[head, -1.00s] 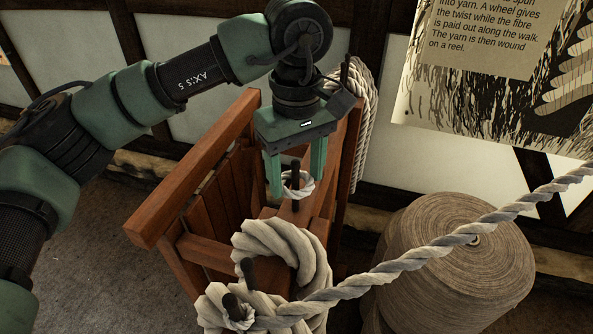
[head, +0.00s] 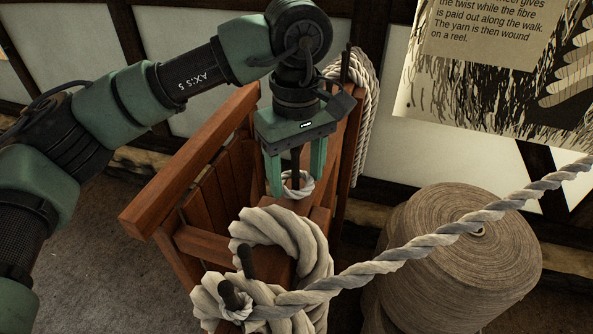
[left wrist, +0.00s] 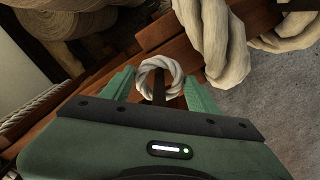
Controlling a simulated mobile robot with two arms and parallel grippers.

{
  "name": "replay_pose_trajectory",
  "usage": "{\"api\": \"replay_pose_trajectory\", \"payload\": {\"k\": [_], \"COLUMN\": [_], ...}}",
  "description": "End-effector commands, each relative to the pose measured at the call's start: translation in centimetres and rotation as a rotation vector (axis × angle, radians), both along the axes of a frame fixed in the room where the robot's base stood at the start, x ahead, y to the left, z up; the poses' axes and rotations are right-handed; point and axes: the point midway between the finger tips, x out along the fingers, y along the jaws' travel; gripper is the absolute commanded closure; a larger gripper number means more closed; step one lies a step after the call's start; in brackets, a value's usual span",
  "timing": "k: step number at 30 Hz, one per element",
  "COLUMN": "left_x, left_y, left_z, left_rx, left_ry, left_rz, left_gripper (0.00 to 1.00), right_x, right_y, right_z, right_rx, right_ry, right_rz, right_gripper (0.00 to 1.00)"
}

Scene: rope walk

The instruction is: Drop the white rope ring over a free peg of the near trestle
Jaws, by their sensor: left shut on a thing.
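The small white rope ring (head: 299,195) is between the fingertips of my left gripper (head: 296,183), which is shut on it. The ring is around a dark upright peg (head: 295,160) of the reddish wooden trestle (head: 190,160). The peg's top stands above the ring, between the fingers. In the left wrist view the ring (left wrist: 160,61) also shows around the peg (left wrist: 158,90), with a fingertip at each side. Whether the ring touches the trestle's beam is hard to tell. My right gripper is out of view.
A thick rope coil (head: 265,222) hangs at the trestle's near end, by two more dark pegs, one with a small rope loop around it. A taut rope (head: 400,249) runs up to the right. A big yarn reel (head: 470,265) stands at right. Thin rope (head: 366,110) hangs behind.

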Motion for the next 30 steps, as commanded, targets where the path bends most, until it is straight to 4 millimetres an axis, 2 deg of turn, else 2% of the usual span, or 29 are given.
{"api": "replay_pose_trajectory", "payload": {"k": [21, 22, 24, 30], "left_x": [0.0, 0.0, 0.0, 0.0], "left_y": [0.0, 0.0, 0.0, 0.0], "left_z": [-2.3, -2.2, -2.1, -2.1], "left_rx": [0.000, 0.000, 0.000, 0.000], "left_ry": [0.000, 0.000, 0.000, 0.000], "left_rz": [0.000, 0.000, 0.000, 0.000], "left_gripper": [0.78, 0.35, 0.15, 0.15], "right_x": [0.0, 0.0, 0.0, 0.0], "right_y": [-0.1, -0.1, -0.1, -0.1], "right_z": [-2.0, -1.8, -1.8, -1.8], "right_rx": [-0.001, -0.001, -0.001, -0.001], "right_ry": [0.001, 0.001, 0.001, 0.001], "right_rz": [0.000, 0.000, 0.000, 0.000], "right_gripper": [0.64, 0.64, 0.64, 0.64]}}
